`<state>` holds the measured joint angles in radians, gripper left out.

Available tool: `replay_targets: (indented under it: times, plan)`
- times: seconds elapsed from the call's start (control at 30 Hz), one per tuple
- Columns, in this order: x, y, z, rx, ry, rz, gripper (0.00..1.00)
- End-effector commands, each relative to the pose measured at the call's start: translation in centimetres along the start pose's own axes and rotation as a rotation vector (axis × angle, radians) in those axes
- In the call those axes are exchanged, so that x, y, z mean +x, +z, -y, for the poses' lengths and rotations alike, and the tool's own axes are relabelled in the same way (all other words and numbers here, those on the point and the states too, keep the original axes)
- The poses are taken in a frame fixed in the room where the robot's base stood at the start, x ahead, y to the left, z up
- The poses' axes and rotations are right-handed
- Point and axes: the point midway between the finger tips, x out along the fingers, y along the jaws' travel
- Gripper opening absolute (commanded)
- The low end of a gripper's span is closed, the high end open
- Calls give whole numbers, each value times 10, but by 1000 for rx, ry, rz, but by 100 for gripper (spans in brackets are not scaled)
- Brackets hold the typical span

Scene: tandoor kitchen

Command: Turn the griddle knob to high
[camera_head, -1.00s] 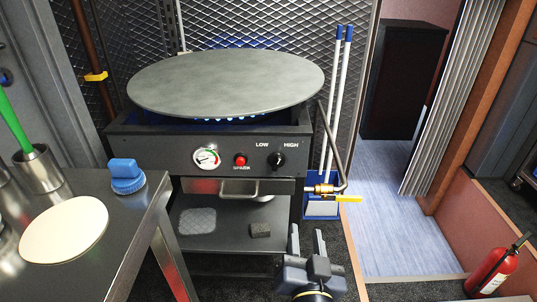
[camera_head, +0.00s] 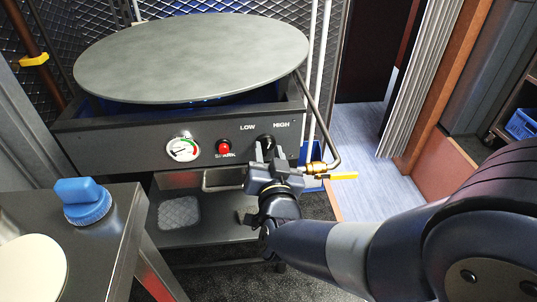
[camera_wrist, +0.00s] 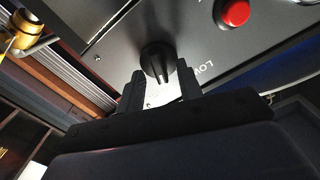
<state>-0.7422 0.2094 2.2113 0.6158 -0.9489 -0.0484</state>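The griddle (camera_head: 190,62) is a round grey plate on a black burner box with a front panel. The black knob (camera_head: 266,142) sits on that panel below the LOW and HIGH labels, partly hidden by my gripper (camera_head: 264,155). In the wrist view the knob (camera_wrist: 157,60) shows just ahead of the fingertips, with my gripper (camera_wrist: 160,92) open and a finger to each side. I cannot tell whether the fingers touch the knob.
A red SPARK button (camera_head: 224,147) and a gauge (camera_head: 182,149) are left of the knob. A brass valve with a yellow lever (camera_head: 336,176) is close at the right. A steel table (camera_head: 110,225) with a blue-knobbed object (camera_head: 82,201) stands at the left.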

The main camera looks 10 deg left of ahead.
Motion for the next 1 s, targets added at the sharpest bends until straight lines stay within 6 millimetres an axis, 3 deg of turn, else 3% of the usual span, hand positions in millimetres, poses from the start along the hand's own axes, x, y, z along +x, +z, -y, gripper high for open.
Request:
replay_targets:
  times: [0.27, 0.7, 1.0]
  plan:
    - [1, 0, 0, 0, 0, 0, 35]
    - [1, 0, 0, 0, 0, 0, 0]
    - [1, 3, -1, 50, -1, -1, 0]
